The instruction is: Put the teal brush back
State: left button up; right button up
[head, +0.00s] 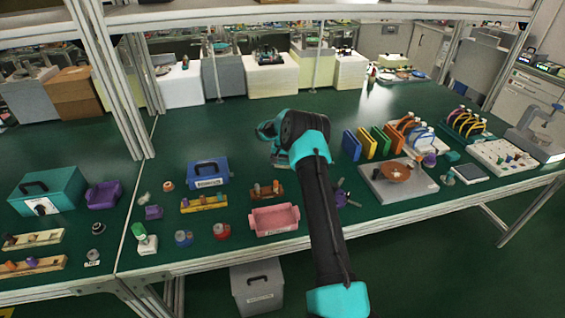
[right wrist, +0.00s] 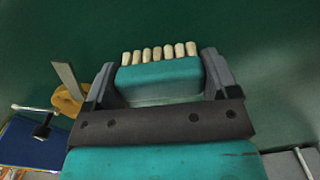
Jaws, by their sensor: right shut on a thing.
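The teal brush (right wrist: 160,75) shows in the right wrist view as a teal block with a row of several pale bristle tufts along its far edge. My right gripper (right wrist: 160,88) is shut on it, with one finger at each side. In the head view my right gripper (head: 277,150) is over the back middle of the green bench, and my arm largely hides what it holds. I cannot tell the brush's height above the bench. My left gripper is in neither view.
A blue toolbox (head: 208,173), a pink bin (head: 274,219) and coloured upright panels (head: 367,143) are near my right arm. A grey plate with a brown disc (head: 397,172) lies to the right.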

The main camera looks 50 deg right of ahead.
jog(key=shift+f, duration=0.1)
jog(key=o, duration=0.8)
notch_tip(320, 180, up, 12)
jog(key=shift+r, duration=0.15)
dwell(0.7)
